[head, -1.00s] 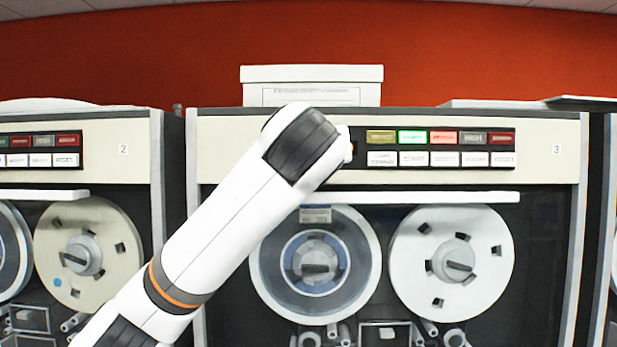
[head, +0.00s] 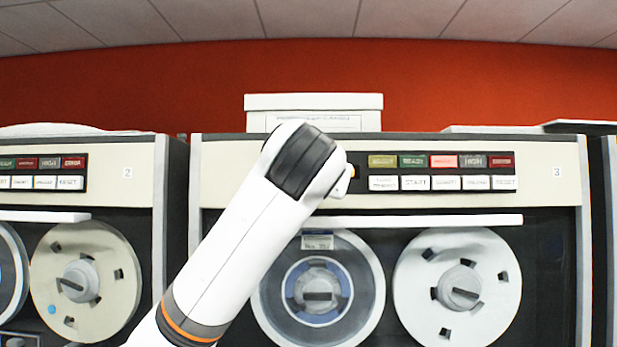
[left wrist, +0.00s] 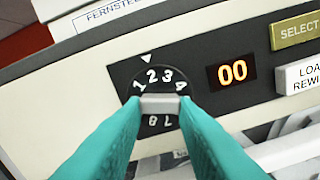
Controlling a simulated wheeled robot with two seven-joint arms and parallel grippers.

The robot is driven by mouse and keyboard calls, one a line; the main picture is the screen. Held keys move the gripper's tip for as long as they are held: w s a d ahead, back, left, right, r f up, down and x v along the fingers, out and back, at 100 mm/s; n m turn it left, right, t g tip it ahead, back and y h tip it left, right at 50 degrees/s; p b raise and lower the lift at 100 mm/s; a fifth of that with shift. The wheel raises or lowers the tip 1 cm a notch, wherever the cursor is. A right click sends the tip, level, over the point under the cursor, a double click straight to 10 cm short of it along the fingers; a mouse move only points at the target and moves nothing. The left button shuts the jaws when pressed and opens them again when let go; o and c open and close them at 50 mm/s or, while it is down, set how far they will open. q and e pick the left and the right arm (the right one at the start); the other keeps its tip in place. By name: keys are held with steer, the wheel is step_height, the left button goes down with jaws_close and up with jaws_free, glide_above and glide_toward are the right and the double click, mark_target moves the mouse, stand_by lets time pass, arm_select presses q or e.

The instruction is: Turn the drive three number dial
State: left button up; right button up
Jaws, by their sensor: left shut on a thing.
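The drive three number dial (left wrist: 150,68) is a round black dial with white numerals and a grey grip bar (left wrist: 162,104) across its middle. In the left wrist view, a white triangle (left wrist: 147,58) above it lines up with the 2. My left gripper (left wrist: 160,112), with teal fingers, is shut on the grip bar and hides parts of the numeral ring. In the head view, my left arm covers the dial and the gripper on drive three (head: 556,171). My right gripper is in neither view.
Right of the dial is an orange display (left wrist: 232,72) reading 00, then a SELECT lamp (left wrist: 297,30). In the head view, drive three has a button row (head: 441,183) and two tape reels. A white box (head: 315,102) sits on top. Drive two (head: 127,173) stands at left.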

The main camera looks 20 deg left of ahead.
arm_select(q)
steer(key=o, duration=1)
steer(key=b+v, duration=0.7)
steer(key=v, duration=0.5)
